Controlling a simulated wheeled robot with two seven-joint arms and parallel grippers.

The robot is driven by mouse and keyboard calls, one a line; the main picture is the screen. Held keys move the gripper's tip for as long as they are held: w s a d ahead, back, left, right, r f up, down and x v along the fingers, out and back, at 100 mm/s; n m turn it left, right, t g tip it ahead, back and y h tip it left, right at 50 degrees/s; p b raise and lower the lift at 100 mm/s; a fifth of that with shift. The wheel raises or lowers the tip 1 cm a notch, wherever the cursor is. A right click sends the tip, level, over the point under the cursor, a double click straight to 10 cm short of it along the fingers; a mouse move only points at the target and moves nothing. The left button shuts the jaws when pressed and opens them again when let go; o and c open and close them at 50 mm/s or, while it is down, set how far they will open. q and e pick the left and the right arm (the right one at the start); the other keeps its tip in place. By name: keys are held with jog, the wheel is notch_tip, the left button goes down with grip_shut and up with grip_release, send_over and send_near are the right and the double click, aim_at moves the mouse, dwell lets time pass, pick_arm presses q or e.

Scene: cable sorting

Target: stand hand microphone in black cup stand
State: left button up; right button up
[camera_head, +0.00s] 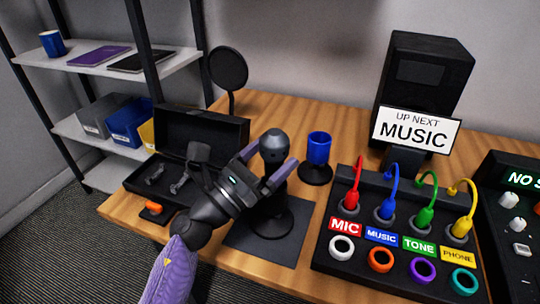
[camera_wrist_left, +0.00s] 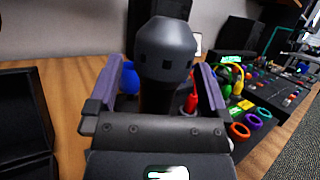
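The hand microphone (camera_head: 273,143) has a rounded dark grey head and stands upright over the round base of the black cup stand (camera_head: 272,221), on a dark square mat. It appears seated in the cup; the join is dark and partly hidden by a finger. My left gripper (camera_head: 266,165) is open around the microphone's upper body. In the left wrist view, the microphone (camera_wrist_left: 166,50) rises between the spread fingers of the gripper (camera_wrist_left: 160,85), with gaps on both sides. My right gripper is not in view.
A blue cup stand (camera_head: 319,149) is close behind to the right. The cable panel (camera_head: 345,272) with coloured plugs lies at the right, before a MUSIC sign (camera_head: 415,130). An open black case (camera_head: 225,130) is at the left, with a round pop filter (camera_head: 228,68) behind it.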

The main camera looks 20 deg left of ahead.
pick_arm(q)
jog(key=b+v, duration=0.1)
jog(key=v, duration=0.9)
dwell(0.8)
